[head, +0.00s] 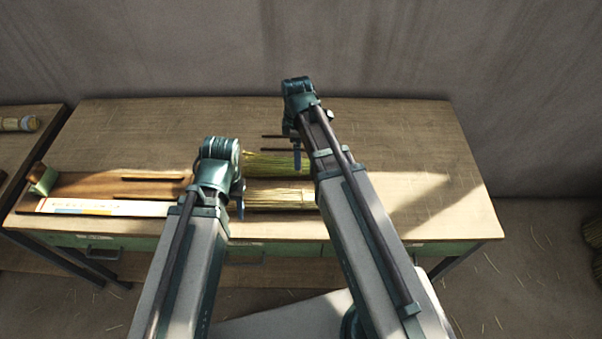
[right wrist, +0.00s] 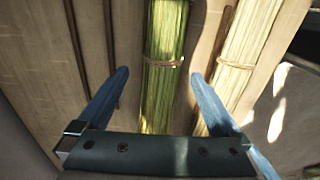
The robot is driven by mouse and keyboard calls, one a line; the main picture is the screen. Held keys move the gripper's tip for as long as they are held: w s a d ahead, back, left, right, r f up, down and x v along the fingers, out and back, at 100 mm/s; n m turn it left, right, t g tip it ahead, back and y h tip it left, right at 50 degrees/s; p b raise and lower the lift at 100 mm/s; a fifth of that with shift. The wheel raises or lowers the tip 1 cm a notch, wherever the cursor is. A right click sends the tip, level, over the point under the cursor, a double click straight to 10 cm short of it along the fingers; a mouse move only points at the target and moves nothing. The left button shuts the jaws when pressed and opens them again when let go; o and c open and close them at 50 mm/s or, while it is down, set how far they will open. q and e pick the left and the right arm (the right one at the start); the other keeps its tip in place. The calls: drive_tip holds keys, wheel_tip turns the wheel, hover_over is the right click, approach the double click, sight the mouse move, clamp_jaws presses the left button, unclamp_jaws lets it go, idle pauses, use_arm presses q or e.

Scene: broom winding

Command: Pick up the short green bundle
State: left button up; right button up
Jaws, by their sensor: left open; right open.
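The green bundle (head: 270,164) lies on the workbench, partly hidden behind my arms in the head view. In the right wrist view the green bundle (right wrist: 165,50) has a thin tie around it and lies between the two blue fingers of my right gripper (right wrist: 158,75), which is open. It is not clear whether the fingers touch it. In the head view my right gripper (head: 297,152) is at the bundle, mostly hidden by its own wrist. My left gripper (head: 239,200) is open near the left end of a paler straw bundle (head: 285,197), in front of the green one.
The paler tied bundle (right wrist: 250,50) lies close to the right of the green one in the right wrist view. Dark thin sticks (head: 152,178) lie to the left. The right side is clear.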

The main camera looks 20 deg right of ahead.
use_arm(q)
drive_tip(key=shift+f, duration=0.35)
use_arm(e)
drive_tip(key=shift+f, duration=0.35)
use_arm(q)
wheel_tip(320, 180, down, 5)
drive_tip(key=b, duration=0.5)
drive_tip(key=shift+f, duration=0.15)
use_arm(e)
drive_tip(key=f, duration=0.5)
drive_tip(key=shift+s+d+f, duration=0.15)
drive_tip(key=shift+s, duration=0.1)
drive_tip(key=shift+c, duration=0.2)
drive_tip(key=c, duration=1.4)
